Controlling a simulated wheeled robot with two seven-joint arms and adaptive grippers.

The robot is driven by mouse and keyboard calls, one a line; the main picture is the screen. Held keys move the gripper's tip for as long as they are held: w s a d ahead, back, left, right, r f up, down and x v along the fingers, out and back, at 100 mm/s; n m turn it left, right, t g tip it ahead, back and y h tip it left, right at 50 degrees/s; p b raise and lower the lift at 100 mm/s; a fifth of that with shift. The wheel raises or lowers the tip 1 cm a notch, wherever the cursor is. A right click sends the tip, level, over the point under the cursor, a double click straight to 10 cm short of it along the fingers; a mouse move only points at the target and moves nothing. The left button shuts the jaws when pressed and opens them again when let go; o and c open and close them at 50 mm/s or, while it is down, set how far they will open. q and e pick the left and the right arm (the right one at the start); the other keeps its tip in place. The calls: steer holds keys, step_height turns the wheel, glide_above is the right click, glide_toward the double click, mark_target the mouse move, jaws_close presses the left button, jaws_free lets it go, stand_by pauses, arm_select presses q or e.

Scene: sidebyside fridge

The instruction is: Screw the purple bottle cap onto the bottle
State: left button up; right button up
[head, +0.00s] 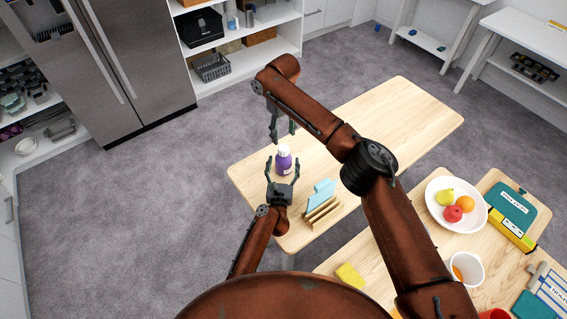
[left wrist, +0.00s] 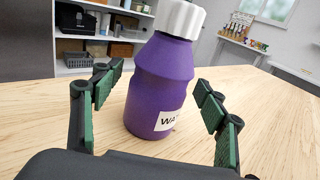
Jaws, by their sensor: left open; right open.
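The purple bottle (head: 284,161) stands upright near the left end of the wooden table. Its white ribbed cap (left wrist: 182,17) sits on the bottle's neck; whether it is screwed tight I cannot tell. My left gripper (head: 281,171) is open at table height, its fingers spread to either side of the bottle's lower body. In the left wrist view, the bottle (left wrist: 164,85) stands between and beyond the green-padded fingers, with gaps on both sides and a white label low on it. My right gripper (head: 283,131) is open and points down above the bottle, apart from the cap.
A wooden rack (head: 322,214) with a light blue item (head: 320,194) stands right of my left gripper. The far right of the bottle's table is clear.

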steer(key=shift+s, duration=0.1)
arm_select(q)
steer(key=shift+w, duration=0.1)
steer(key=c, duration=1.8)
jaws_close()
arm_select(e)
steer(key=o, duration=0.6)
steer(key=shift+c, duration=0.2)
step_height(320, 180, up, 12)
